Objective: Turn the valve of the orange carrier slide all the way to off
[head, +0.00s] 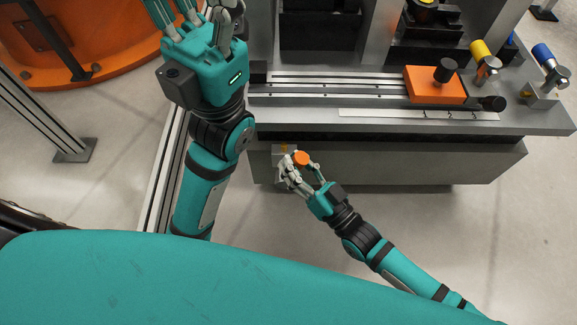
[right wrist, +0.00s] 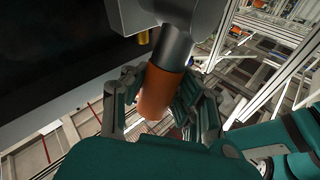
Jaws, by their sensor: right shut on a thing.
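The orange valve handle (head: 302,158) sits on the front of the bench, low at the left of its front face. In the right wrist view it is an orange cylinder (right wrist: 160,92) on a grey metal stem, tilted in the picture. My right gripper (head: 298,170) is shut on it, with fingers on both sides. The orange carrier slide (head: 425,86) with a black knob is on the rails at the right of the bench. My left gripper (head: 200,20) is at the top left, above the bench's left end; its fingertips are cut off by the picture edge.
A yellow-handled valve (head: 480,48) and a blue-handled valve (head: 542,53) stand at the right of the bench. The bench front (head: 430,160) overhangs clear floor. An orange round base (head: 80,50) is at the far left, near a metal post foot (head: 75,150).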

